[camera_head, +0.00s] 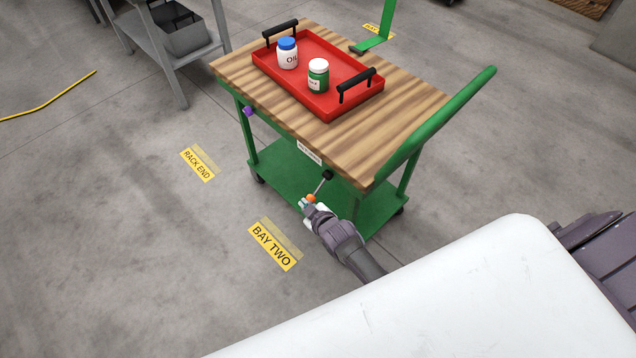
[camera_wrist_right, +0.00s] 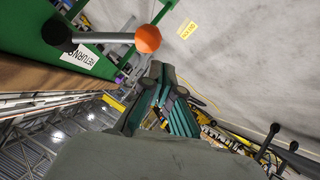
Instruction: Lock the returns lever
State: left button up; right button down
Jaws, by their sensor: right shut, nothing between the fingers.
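The returns lever (camera_head: 320,187) is on the side of the green cart, below its wooden top. It has a black pivot, a grey rod and an orange ball knob. In the head view it slants down and left from the pivot. In the right wrist view the orange knob (camera_wrist_right: 148,38) and the rod show near the white RETURNS label (camera_wrist_right: 80,55). My right gripper (camera_head: 307,205) is shut and empty, with its fingertips close by the knob. I cannot tell whether they touch it. My left gripper is not in view.
The cart's wooden top (camera_head: 400,110) carries a red tray (camera_head: 335,108) with a blue-capped bottle (camera_head: 287,54) and a green jar (camera_head: 318,76). A purple knob (camera_head: 248,112) is on the cart's left side. A grey rack (camera_head: 165,50) stands behind left. The floor left of the cart is clear.

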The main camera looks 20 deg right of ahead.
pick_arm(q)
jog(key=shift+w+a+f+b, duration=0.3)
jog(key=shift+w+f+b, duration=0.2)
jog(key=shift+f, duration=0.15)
pick_arm(e)
jog(key=shift+w+d+f, duration=0.1)
jog(key=shift+d+f, duration=0.2)
jog(key=shift+f, duration=0.6)
jog(key=shift+f, duration=0.1)
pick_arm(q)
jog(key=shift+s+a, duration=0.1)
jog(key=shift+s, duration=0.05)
